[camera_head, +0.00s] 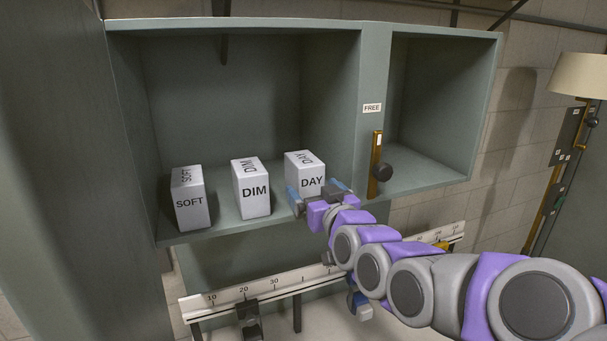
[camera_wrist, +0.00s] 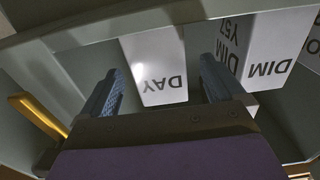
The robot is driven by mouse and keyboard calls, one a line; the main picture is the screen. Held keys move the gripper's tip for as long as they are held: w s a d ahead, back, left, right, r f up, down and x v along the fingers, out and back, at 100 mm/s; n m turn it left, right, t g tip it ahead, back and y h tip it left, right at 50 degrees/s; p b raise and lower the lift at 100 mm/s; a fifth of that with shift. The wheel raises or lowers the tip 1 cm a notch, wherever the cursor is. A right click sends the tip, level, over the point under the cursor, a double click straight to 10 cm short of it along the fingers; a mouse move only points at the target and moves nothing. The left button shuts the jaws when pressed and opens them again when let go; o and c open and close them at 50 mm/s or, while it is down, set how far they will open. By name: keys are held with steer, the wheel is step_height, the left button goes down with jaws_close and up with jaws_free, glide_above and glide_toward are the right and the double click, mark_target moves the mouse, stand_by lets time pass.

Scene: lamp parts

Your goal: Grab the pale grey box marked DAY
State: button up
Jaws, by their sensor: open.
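The pale grey box marked DAY (camera_head: 304,165) stands upright at the right end of a row of boxes in the left bay of the shelf. My gripper (camera_head: 320,194) is at its front lower edge, its jaws apart. In the wrist view the DAY box (camera_wrist: 156,72) shows upside down between the two blue fingers of my gripper (camera_wrist: 160,85), nearer the left one. The fingers look empty; I cannot tell whether either touches the box.
The DIM box (camera_head: 252,190) stands just left of DAY, and the SOFT box (camera_head: 189,200) further left. A divider with a FREE label (camera_head: 372,108) and brass latch (camera_head: 376,165) stands right. A numbered rail (camera_head: 262,289) runs below the shelf. The right bay is empty.

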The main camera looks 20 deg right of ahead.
steer(key=shift+w+d+r+p, duration=0.15)
steer(key=shift+w+p, duration=0.4)
steer(key=shift+w, duration=1.1)
steer(key=shift+w+a+r+p, duration=0.1)
steer(key=shift+w+p, duration=0.45)
steer(key=shift+w, duration=1.05)
steer(key=shift+s, duration=0.15)
steer(key=shift+c, duration=0.6)
steer(key=c, duration=1)
steer(key=shift+r, duration=0.15)
